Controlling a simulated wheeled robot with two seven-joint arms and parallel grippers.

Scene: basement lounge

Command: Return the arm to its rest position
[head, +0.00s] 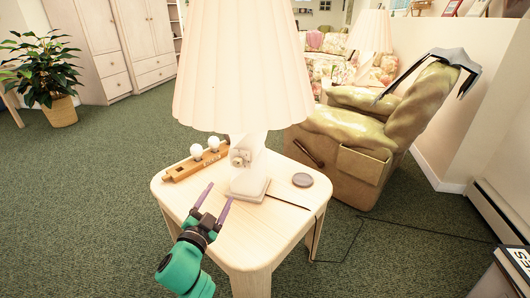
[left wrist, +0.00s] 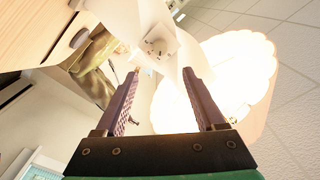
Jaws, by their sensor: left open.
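My left arm comes in from the bottom of the head view. Its left gripper (head: 221,191) is open, with two purple fingers spread and nothing between them. It is over the front of a pale wooden side table (head: 262,240), in front of the white base (head: 247,174) of a table lamp. In the left wrist view, the open fingers (left wrist: 161,72) point toward the white lamp base (left wrist: 157,42), with the bright lampshade (left wrist: 246,75) at the right. Whether the fingertips touch the lamp base cannot be told. My right gripper is not in view.
The large lampshade (head: 242,70) overhangs the table. A green armchair (head: 365,125) stands behind, books (head: 516,262) lie at lower right. Carpet (head: 90,200) is clear at left.

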